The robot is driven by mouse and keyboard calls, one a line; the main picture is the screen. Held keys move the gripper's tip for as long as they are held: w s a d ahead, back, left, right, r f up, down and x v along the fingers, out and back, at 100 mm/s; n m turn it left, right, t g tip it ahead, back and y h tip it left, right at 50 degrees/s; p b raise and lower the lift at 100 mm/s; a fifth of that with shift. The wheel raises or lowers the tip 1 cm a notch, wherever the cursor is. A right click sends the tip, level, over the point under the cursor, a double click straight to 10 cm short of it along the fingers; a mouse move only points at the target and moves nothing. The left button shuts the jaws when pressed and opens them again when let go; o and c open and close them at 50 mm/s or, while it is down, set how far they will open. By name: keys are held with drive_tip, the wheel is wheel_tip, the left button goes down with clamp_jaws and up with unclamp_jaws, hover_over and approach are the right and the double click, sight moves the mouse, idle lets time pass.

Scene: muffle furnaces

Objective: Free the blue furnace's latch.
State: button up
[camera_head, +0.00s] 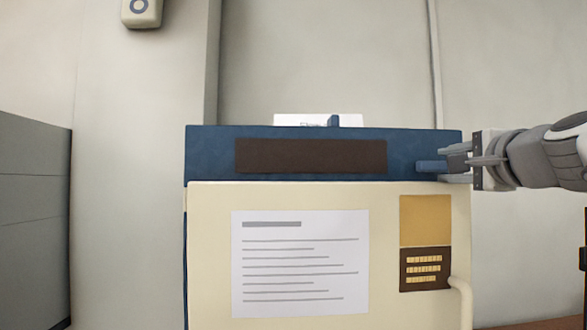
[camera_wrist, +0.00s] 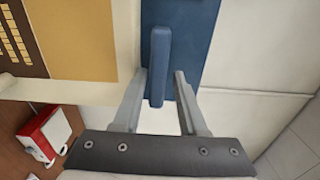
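The blue furnace (camera_head: 300,133) stands in front of me with a cream door (camera_head: 215,195) that looks closed. The latch, a small blue bar (camera_head: 430,167), is at the right end of the blue front strip above the door. It also shows in the wrist view (camera_wrist: 160,50). My gripper (camera_head: 456,156) reaches in from the right at the latch. In the wrist view the fingers (camera_wrist: 160,76) are apart, one on each side of the bar's near end. The left finger is close to the bar; a gap shows on the right. Contact cannot be told.
A pale handle (camera_head: 461,292) is at the door's lower right. A white paper (camera_head: 290,119) shows behind the furnace top. A grey cabinet (camera_head: 35,190) stands at the left. A red and white box (camera_wrist: 45,135) is at the lower left in the wrist view.

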drive_tip(key=shift+w+f, duration=0.1)
drive_tip(key=shift+f, duration=0.25)
idle(0.3)
